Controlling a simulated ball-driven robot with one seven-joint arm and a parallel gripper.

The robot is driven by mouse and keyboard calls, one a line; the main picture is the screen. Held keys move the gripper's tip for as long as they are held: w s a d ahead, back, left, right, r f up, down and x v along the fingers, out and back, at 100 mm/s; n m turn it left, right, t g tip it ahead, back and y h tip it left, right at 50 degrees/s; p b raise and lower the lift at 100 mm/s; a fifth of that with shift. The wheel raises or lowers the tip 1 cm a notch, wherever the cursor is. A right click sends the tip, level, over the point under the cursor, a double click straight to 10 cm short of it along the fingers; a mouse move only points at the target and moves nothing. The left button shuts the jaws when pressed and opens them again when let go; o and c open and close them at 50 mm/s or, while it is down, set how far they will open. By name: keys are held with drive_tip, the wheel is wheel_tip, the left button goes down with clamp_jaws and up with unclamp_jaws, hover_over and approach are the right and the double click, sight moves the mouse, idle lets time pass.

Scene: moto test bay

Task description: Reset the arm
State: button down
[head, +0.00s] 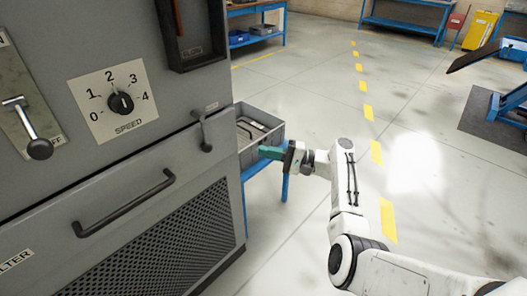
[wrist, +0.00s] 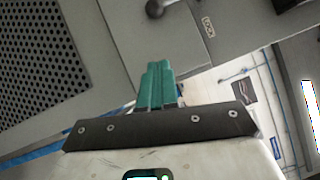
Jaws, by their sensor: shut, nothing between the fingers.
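My gripper (head: 268,152) has green fingers and is at the end of my white arm, to the right of the grey machine cabinet (head: 140,137). It is in front of a grey crate (head: 276,129) on a blue stand. In the wrist view the green fingers (wrist: 156,82) are together with nothing between them. They point toward the grey cabinet face. I cannot tell how far they are from it.
The cabinet carries a speed dial (head: 121,103), a lever (head: 38,147), a drawer handle (head: 124,204) and a lock handle (head: 204,130). Blue workbenches (head: 408,28) stand at the back. Open floor with yellow dashes lies to the right.

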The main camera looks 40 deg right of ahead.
idle(0.4)
drive_tip(key=s+a+f+n+g+h+p, duration=0.4)
drive_tip(key=s+a+f+n+g, duration=0.3)
drive_tip(key=s+a+f+g, duration=0.65)
drive_tip(key=s+a+r+n+h, duration=0.1)
drive_tip(key=s+a+n+h, duration=0.1)
drive_tip(key=s, duration=0.5)
drive_tip(key=s+a+r+n+g+h+p, duration=0.1)
drive_tip(key=s+a+r+n+h, duration=0.1)
drive_tip(key=s, duration=0.6)
drive_tip(key=s+a+r+n+h+p, duration=0.1)
drive_tip(key=s+a+r+h, duration=0.1)
drive_tip(key=s, duration=0.5)
drive_tip(key=shift+s+n+h, duration=0.2)
drive_tip(key=shift+n+h, duration=0.2)
drive_tip(key=shift+h, duration=0.3)
drive_tip(key=shift+r+g, duration=0.1)
drive_tip(key=shift+g, duration=0.15)
